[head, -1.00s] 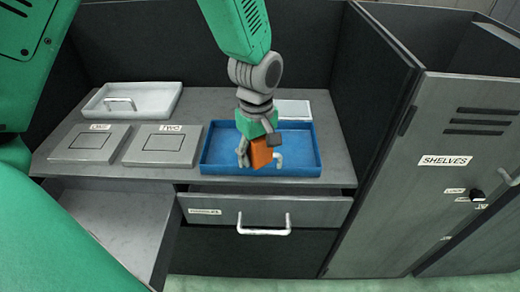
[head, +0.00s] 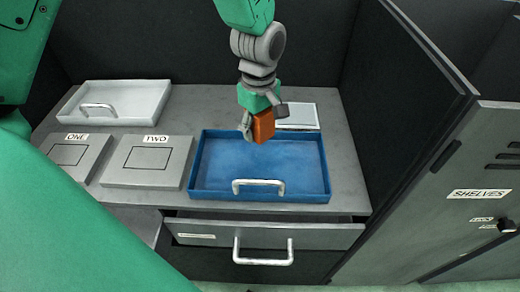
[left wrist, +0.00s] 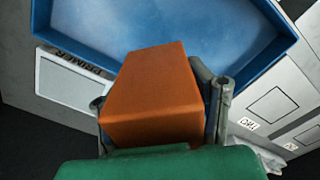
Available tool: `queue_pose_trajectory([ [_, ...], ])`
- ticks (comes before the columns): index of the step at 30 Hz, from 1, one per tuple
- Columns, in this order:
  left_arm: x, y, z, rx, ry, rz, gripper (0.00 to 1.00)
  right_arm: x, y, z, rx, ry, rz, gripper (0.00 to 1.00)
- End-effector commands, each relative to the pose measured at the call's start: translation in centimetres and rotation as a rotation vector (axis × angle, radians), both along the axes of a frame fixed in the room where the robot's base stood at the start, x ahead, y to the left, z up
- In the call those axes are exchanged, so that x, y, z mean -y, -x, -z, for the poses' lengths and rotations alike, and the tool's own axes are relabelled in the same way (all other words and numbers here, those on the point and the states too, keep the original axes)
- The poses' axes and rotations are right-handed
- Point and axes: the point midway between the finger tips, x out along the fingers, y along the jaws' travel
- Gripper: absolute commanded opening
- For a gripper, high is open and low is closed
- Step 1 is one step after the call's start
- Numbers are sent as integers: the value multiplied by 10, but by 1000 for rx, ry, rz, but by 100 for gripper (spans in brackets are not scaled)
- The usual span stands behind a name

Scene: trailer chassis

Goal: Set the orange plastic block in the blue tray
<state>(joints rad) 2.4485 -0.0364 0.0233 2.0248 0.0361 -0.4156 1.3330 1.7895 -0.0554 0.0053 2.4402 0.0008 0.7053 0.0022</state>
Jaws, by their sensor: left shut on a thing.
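The orange plastic block (head: 263,126) is between the fingers of my left gripper (head: 262,122), which is shut on it. In the left wrist view the block (left wrist: 155,95) fills the middle, with a grey finger at each side. The blue tray (head: 200,165) lies on the grey counter and looks empty. In the head view the block shows over the tray's far part; I cannot tell its exact height. The tray's blue wall (left wrist: 90,55) also shows in the left wrist view, beyond the block. My right gripper is out of view.
A white tray (head: 150,107) stands at the back left. Panels labelled ONE (head: 68,158) and TWO (head: 150,160) lie left of the blue tray. A white-framed plate (head: 297,115) is behind it. A drawer (head: 200,232) is below, and a dark partition (head: 400,90) stands right.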

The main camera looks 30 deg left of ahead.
Motion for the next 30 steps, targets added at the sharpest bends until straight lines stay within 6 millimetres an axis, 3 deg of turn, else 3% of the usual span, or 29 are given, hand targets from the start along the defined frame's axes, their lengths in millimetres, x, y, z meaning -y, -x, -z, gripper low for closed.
queue_pose_trajectory([
  [9,1,2,50,-3,0,1,14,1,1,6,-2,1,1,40],
  [17,-3,1,74,-3,4,0,14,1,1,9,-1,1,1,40],
  [21,-4,2,95,-3,5,1,14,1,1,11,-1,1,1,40],
  [29,-2,1,101,0,2,0,14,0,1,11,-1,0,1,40],
  [30,-1,1,101,-1,2,1,63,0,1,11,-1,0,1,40],
])
